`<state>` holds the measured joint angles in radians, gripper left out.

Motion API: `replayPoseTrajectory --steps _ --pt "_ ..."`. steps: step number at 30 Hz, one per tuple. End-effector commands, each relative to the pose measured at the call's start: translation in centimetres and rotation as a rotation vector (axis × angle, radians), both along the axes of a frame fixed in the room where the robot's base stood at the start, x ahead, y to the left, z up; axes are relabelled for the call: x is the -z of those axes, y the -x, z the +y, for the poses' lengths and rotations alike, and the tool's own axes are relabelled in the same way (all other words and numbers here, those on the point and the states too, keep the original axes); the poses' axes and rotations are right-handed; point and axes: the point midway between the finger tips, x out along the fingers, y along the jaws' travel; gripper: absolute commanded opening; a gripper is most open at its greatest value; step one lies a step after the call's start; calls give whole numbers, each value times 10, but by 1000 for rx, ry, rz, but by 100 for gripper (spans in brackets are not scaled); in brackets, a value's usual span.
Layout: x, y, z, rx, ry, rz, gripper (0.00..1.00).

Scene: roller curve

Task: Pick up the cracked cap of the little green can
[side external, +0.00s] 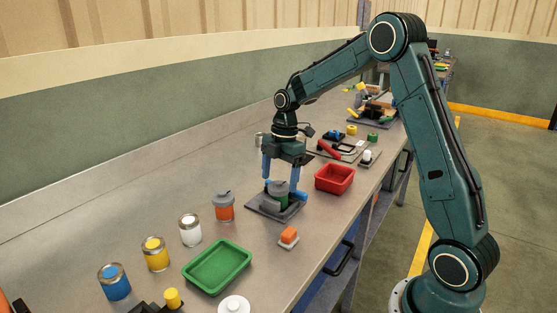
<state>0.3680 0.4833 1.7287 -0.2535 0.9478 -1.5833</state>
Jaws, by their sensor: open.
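The little green can (284,205) stands upright on a dark square plate (261,210) near the middle of the bench. A grey cap (279,187) sits on top of it. Any crack is too small to make out. My gripper (283,188) points straight down over the can with its two blue fingers apart. One finger is at the left of the cap and the other at its right. I cannot tell whether either finger touches the cap.
An orange can with a grey lid (224,207) stands left of the plate, with white, yellow and blue cans further left. A red bin (334,178) is close at the right. A green tray (217,266) and an orange-topped block (288,236) lie in front.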

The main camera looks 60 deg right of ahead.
Motion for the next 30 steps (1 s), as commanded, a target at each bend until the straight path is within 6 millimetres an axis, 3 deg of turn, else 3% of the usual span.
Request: replayPoseTrajectory --steps 5,18,20,27,30 --pt "8 0 1 1 1 0 80" --pt "8 0 1 1 1 -1 80" --pt "8 0 1 1 1 -1 72" --pt "8 0 1 1 1 -1 27" --pt "8 0 1 1 1 -1 26"
